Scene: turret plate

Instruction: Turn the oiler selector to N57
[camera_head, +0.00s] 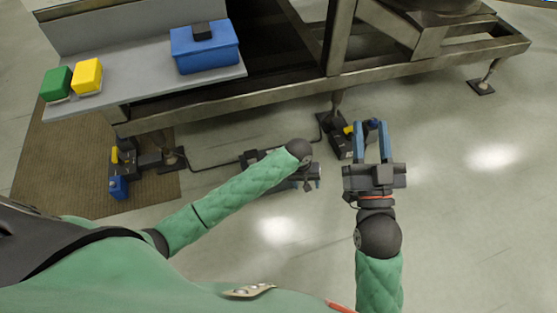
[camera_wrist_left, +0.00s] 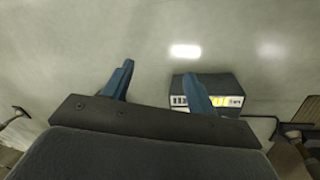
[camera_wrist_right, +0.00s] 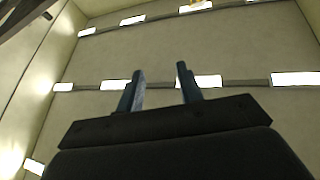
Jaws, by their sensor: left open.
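I cannot pick out a selector knob or an N57 mark for certain. A dark box with white and yellow labels (camera_wrist_left: 232,86) lies beyond the right finger in the left wrist view; its lettering is too small to read. In the head view a dark unit (camera_head: 252,157) sits on the floor, mostly hidden by my left arm. My left gripper (camera_head: 307,184) is beside it, low and partly hidden; its fingers stand apart and empty in the left wrist view (camera_wrist_left: 158,70). My right gripper (camera_head: 371,128) is open and empty, pointing upward, as the right wrist view (camera_wrist_right: 160,68) shows.
Dark units with yellow and blue parts stand by the frame's feet, one at left (camera_head: 122,168) and one near my right gripper (camera_head: 340,140). The steel frame (camera_head: 280,97) runs above. A grey shelf (camera_head: 140,80) holds a blue box (camera_head: 205,55), yellow block (camera_head: 87,75) and green block (camera_head: 56,83).

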